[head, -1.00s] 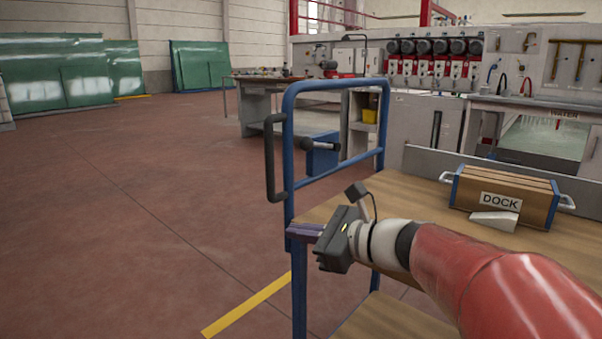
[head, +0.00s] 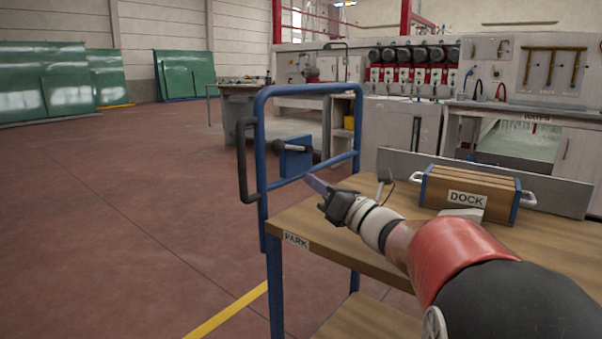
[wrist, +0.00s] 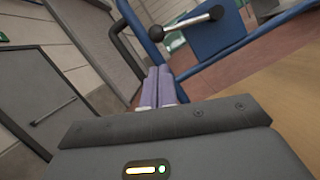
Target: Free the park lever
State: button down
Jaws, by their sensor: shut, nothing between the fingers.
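The park lever (head: 291,147) is a short pale rod with a dark ball knob at its left end. It sits in front of a blue plate (head: 295,165) within the blue cart frame (head: 262,182). In the wrist view the lever (wrist: 187,22) lies beyond my fingertips, across the blue plate (wrist: 222,38). My gripper (head: 310,180) has purple fingers and is below and right of the lever in the head view, above the wooden cart top. In the wrist view its fingers (wrist: 157,75) are together, empty and apart from the lever. A PARK label (head: 295,240) is on the cart's edge.
A wooden block marked DOCK (head: 467,197) with side handles stands on the cart top (head: 340,222). A dark handle (head: 244,160) sticks out left of the frame. A grey panel (head: 560,190) edges the cart's back. Open red floor lies left.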

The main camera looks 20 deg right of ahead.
aim_at(292, 146)
jog(key=x, duration=0.9)
jog(key=shift+p, duration=0.35)
